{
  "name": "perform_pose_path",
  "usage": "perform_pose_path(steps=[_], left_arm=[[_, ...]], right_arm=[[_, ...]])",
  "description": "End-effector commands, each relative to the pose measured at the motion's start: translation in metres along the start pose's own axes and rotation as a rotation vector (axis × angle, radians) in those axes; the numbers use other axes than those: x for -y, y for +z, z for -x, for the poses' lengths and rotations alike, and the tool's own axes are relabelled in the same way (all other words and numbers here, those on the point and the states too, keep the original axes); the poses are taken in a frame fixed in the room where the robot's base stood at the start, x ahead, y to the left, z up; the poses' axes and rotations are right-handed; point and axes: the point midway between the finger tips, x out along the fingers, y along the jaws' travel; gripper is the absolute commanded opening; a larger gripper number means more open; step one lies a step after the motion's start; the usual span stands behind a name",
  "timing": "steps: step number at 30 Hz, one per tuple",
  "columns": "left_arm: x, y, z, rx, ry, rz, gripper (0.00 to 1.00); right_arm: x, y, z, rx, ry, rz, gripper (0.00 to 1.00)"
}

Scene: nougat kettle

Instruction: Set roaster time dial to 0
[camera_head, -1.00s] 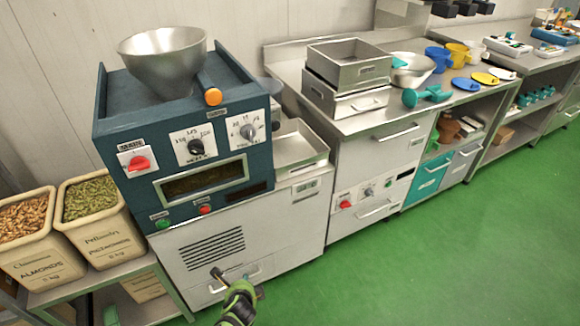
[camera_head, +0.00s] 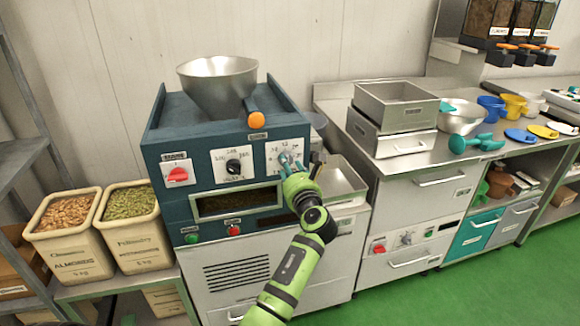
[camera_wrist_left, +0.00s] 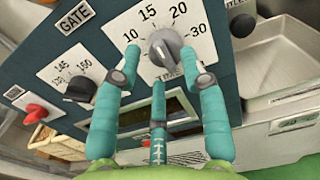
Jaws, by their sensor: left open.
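The roaster's time dial (camera_head: 286,157) is a grey knob on a white plate on the blue roaster front (camera_head: 160,155), right of the black temperature dial. In the left wrist view the time dial (camera_wrist_left: 164,45) has the marks 10, 15, 20 and 30 showing around it; the lower marks are hidden, and I cannot tell its exact setting. My left gripper (camera_head: 292,166) is at the dial in the head view. In the left wrist view its teal fingers (camera_wrist_left: 160,62) are open, on either side of the knob and a third below; I cannot tell whether they touch it.
Beside the dial are a black temperature knob (camera_head: 233,166) and a red main switch (camera_head: 177,174). A steel bowl (camera_head: 218,80) sits on top, with an orange-tipped gate handle (camera_head: 256,120) above the dials. Nut bins (camera_head: 67,245) stand left.

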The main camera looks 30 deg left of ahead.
Motion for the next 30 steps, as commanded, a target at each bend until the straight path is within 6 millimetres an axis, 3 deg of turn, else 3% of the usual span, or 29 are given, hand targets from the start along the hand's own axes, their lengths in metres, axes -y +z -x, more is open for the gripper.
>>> perform_pose_path(steps=[4, 12, 13, 16, 30], left_arm=[[0.0003, -0.0003, -0.0119, 0.000, -0.002, 0.000, 0.42], [0.0003, -0.0007, -0.0140, -0.001, -0.002, 0.001, 0.42], [0.0003, -0.0007, -0.0140, -0.001, -0.002, 0.001, 0.39], [0.0003, -0.0008, -0.0138, -0.001, -0.002, 0.001, 0.00], [0.0002, -0.0016, -0.0135, -0.001, -0.002, 0.047, 0.00]], right_arm=[[-0.0003, -0.0011, 0.0002, -0.002, 0.000, 0.001, 0.40], [-0.0047, -0.0005, 0.0003, -0.001, 0.006, 0.003, 0.40], [-0.0054, -0.0004, 0.0003, -0.001, 0.007, 0.004, 0.40], [-0.0071, -0.0001, 0.0003, -0.001, 0.009, 0.004, 0.40], [-0.0079, 0.0001, -0.0011, 0.000, 0.010, 0.005, 0.40]])
